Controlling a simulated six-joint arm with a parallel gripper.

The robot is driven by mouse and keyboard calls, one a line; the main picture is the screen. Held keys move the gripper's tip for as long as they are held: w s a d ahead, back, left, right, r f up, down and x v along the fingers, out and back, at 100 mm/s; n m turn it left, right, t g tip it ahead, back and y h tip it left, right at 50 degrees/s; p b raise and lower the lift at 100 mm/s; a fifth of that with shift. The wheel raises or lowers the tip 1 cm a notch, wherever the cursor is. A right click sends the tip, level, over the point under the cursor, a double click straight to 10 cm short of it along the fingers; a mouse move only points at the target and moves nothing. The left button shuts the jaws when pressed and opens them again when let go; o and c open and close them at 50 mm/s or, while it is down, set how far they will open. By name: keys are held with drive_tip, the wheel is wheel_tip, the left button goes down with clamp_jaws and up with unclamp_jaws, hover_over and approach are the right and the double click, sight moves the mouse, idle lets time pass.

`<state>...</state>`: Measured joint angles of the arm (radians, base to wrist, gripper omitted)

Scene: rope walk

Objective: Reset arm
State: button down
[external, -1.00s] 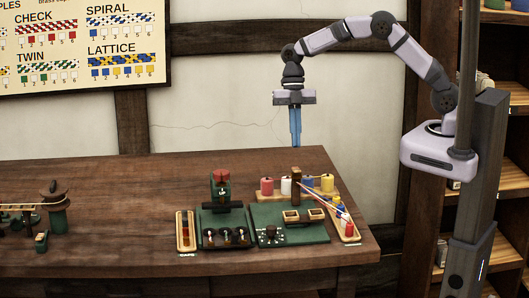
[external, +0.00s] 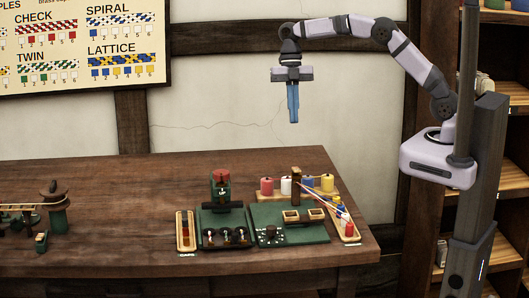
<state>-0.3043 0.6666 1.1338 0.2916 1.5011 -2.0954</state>
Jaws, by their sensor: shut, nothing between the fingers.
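My gripper (external: 293,116) hangs high above the back of the wooden table, pointing down in front of the pale wall. Its blue fingers are shut together with nothing between them. It is well clear of everything on the table. My arm reaches in from the right, raised and bent over.
The table (external: 110,190) holds a green machine with a red top (external: 220,174), a green board (external: 290,234), a rack of coloured spools (external: 266,186), wooden trays (external: 185,232) and strands running to the right. A green device (external: 58,215) stands left. Free tabletop lies between. A chart (external: 80,45) hangs behind.

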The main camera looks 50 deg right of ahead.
drive_tip(key=w+f+m+t, duration=0.2)
drive_tip(key=w+f+m, duration=0.2)
drive_tip(key=m, duration=0.9)
drive_tip(key=s+d+f+m+h, duration=0.2)
drive_tip(key=s+d+f+m, duration=0.4)
drive_tip(key=f+m, duration=0.25)
drive_tip(key=s+d+m+g, duration=0.1)
drive_tip(key=s+d+m, duration=0.1)
drive_tip(key=s+d, duration=0.65)
drive_tip(key=s+d+m, duration=0.2)
drive_tip(key=s+d, duration=0.2)
drive_tip(key=s, duration=0.9)
drive_tip(key=shift+m+t+h, duration=0.3)
drive_tip(key=shift+m+t, duration=0.45)
drive_tip(key=shift+t, duration=0.05)
drive_tip(key=shift+w+d+r, duration=0.55)
drive_tip(key=shift+d+r, duration=0.15)
drive_tip(key=shift+r, duration=0.05)
drive_tip(key=shift+w+d+r, duration=0.55)
drive_tip(key=shift+d+r, duration=0.1)
drive_tip(key=shift+r, duration=0.05)
